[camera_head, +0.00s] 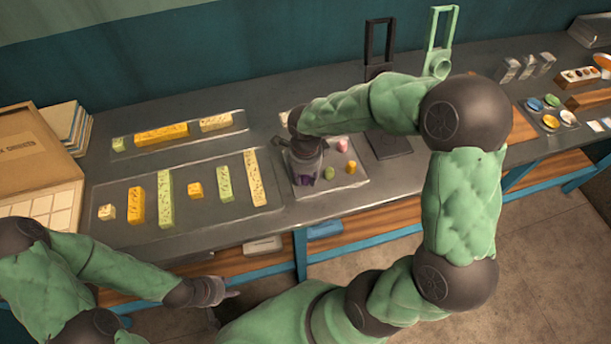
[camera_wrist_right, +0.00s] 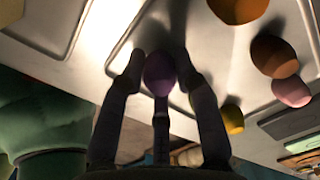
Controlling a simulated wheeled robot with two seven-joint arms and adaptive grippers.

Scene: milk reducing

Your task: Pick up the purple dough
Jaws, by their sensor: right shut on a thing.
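The purple dough (camera_wrist_right: 160,72) is a small rounded lump. In the right wrist view it sits between the fingers of my right gripper (camera_wrist_right: 162,85), which is shut on it. In the head view my right gripper (camera_head: 306,172) reaches down over the left part of a small tray (camera_head: 327,193), and a bit of purple shows at its fingertips. Whether the dough still touches the tray is hard to tell. My left gripper (camera_head: 215,291) is low in front of the table, away from the dough; its fingers are too small to read.
Green (camera_head: 329,173), yellow (camera_head: 351,167) and pink (camera_head: 342,144) lumps lie on the same tray. A large tray (camera_head: 230,217) with several coloured bars is to the left.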

